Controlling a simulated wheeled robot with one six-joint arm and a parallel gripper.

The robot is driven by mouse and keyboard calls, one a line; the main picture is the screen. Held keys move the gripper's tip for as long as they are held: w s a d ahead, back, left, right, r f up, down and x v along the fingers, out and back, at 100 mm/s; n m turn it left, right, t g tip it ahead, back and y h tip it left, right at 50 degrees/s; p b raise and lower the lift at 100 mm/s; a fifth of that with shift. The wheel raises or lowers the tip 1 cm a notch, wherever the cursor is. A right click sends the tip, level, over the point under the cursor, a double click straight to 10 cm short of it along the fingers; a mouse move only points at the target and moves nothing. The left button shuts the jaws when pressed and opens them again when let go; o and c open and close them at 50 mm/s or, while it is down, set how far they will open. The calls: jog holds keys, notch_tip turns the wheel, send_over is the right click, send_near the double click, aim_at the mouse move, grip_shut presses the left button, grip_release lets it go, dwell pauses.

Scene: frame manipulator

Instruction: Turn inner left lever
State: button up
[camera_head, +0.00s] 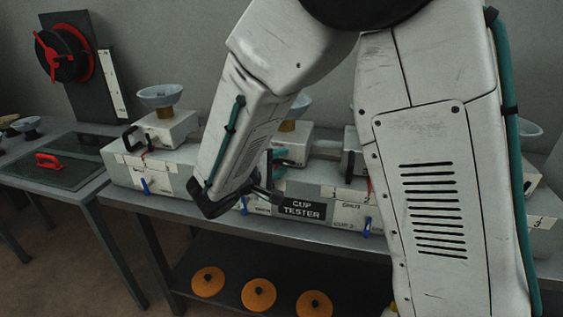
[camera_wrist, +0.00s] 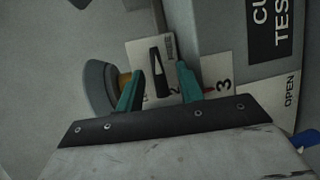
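The cup tester (camera_head: 303,208) is a long grey box on a metal table, with several small units and bowls on top. In the wrist view a black lever (camera_wrist: 160,73) stands on a white panel marked 2. My gripper (camera_wrist: 158,76) is open. Its two teal fingers are apart, with the lever between or just beyond their tips; contact cannot be told. In the head view my gripper (camera_head: 271,178) is at the tester's front, partly hidden by my forearm. Another black lever (camera_head: 129,138) is on the leftmost unit.
Blue levers (camera_head: 145,186) and (camera_head: 367,226) sit low on the tester's front. A bowl (camera_wrist: 99,88) is close to the left finger in the wrist view. Orange discs (camera_head: 259,294) lie on the lower shelf. A side table with a red handle (camera_head: 48,160) stands at left.

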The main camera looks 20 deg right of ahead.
jog(key=shift+w+d+f, duration=0.1)
jog(key=shift+w+d, duration=0.15)
jog(key=shift+d, duration=0.2)
grip_shut()
